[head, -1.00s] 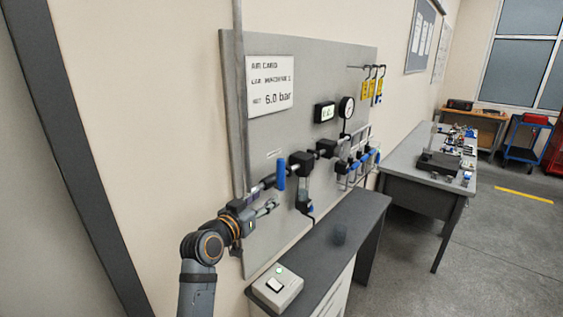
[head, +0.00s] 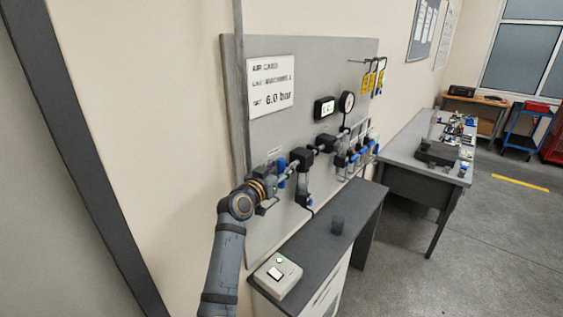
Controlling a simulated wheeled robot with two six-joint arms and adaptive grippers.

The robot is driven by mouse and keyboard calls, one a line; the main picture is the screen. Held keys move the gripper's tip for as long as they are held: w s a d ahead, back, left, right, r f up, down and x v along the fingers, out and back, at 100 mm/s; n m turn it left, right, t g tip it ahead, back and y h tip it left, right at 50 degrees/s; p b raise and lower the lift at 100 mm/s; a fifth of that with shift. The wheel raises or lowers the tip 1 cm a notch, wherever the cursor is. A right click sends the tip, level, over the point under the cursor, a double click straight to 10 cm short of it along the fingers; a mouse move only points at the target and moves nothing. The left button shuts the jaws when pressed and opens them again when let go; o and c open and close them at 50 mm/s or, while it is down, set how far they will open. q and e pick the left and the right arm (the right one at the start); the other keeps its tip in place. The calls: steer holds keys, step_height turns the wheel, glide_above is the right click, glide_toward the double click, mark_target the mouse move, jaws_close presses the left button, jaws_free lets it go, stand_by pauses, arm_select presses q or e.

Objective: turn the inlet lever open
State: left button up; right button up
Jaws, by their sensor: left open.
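The inlet lever (head: 281,164) is a blue handle on the pipe line at the left of the grey wall panel. It appears roughly upright, and only parts of it show past my gripper. My left gripper (head: 287,172) is open and has its fingers at the lever. I cannot tell whether they touch it or stand on both sides of it. My left arm comes up from the bottom and hides the left end of the pipe. My right gripper is not in view.
The grey panel (head: 330,70) carries a black filter unit (head: 301,161), a gauge (head: 346,102), a digital display (head: 324,108) and several blue-handled valves (head: 355,156). Below, a dark counter (head: 318,250) holds a switch box (head: 277,275) and a small dark cup (head: 338,224).

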arm_select(q)
jaws_close()
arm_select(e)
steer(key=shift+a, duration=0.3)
arm_select(q)
steer(key=shift+w+f, duration=0.15)
